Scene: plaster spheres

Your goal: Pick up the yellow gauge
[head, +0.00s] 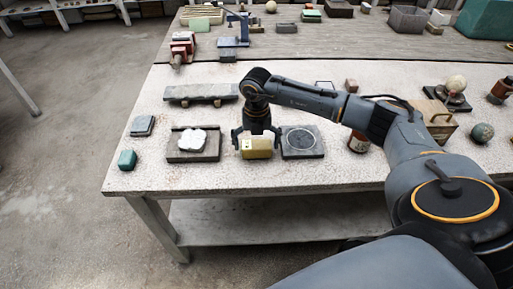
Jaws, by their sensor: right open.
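The yellow gauge (257,149) looks like a pale yellow block with a small dark mark. It is near the front edge of the light stone-topped table (190,184). My right gripper (256,139) points down over it, with one dark finger at its left side and one at its right. The fingers are open; I cannot tell whether they touch it. The gripper hides part of the gauge's back and top. My left gripper is not in view.
A tray with a white lobed piece (192,140) is left of the gauge. A grey slab with a ring (302,142) is close on its right. A long grey slab (201,92) lies behind.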

